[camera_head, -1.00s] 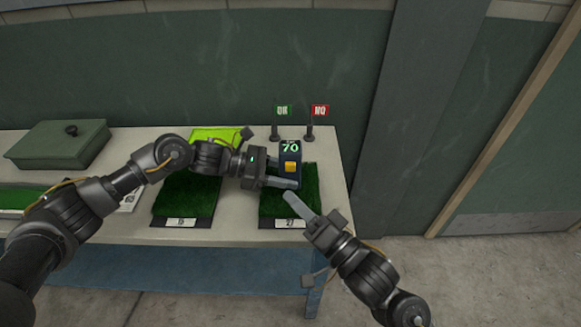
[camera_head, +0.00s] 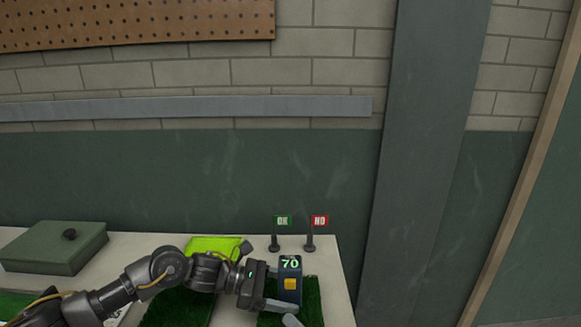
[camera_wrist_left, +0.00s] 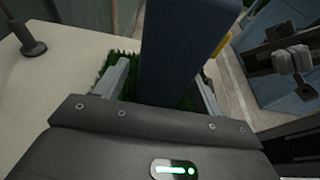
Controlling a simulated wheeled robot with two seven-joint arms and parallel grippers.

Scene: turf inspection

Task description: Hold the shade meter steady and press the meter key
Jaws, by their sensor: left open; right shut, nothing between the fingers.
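The shade meter (camera_head: 290,267) is a dark upright block with a green 70 on its display. Its meter key (camera_head: 291,284) is a yellow-orange square on the front face. The meter stands at a dark green turf sample (camera_head: 312,296). My left gripper (camera_head: 281,290) is open, with its fingers on either side of the meter. In the left wrist view the meter's dark blue body (camera_wrist_left: 183,50) rises between the two fingers, and whether they touch it is unclear. My right gripper (camera_head: 291,320) is shut and empty; only its tip shows at the bottom edge, below the meter.
Green OK (camera_head: 282,220) and red NG (camera_head: 319,221) flags on small stands are behind the meter. A lime-green piece (camera_head: 205,243) lies behind my left arm. A green lidded box (camera_head: 52,248) sits at the left of the pale table (camera_head: 335,262). A grey pillar is at the right.

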